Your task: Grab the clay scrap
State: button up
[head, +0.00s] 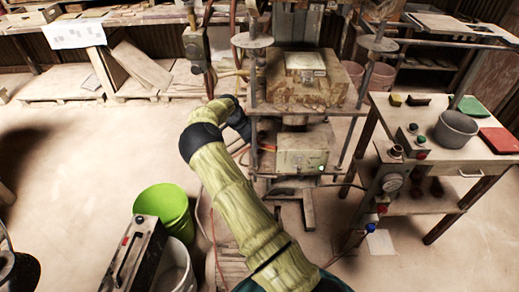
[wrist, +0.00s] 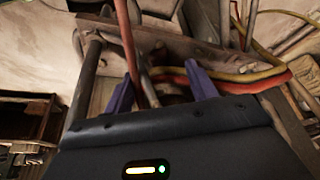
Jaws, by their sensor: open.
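I cannot make out the clay scrap for certain in either view. In the wrist view my gripper (wrist: 159,72) is open, with its two purple fingers apart. No object is visibly held between them. Behind the fingers are a red cable, a metal frame bar and a dark area. In the head view my arm reaches forward to the left side of the press (head: 305,90), and my fingers are hidden there. The press carries a worn block with a pale plate (head: 305,63) on top.
A side table (head: 455,150) at right holds a grey pot (head: 456,129), a green pad (head: 475,106), a red pad (head: 499,140) and small yellow and black pieces. A green bucket (head: 162,207) stands left of my arm. Hoses and press posts crowd my gripper. Open floor lies at left.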

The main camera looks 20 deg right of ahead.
aim_at(260, 149)
jog(key=shift+f, duration=0.1)
jog(key=x, duration=0.2)
jog(key=p+x, duration=0.1)
jog(key=x, duration=0.1)
jog(key=shift+s+d, duration=0.1)
jog(key=shift+d, duration=0.25)
jog(key=shift+d+f+p, duration=0.1)
jog(key=shift+f+p, duration=0.2)
jog(key=shift+f, duration=0.1)
jog(key=shift+c, duration=0.5)
jog(key=c, duration=1)
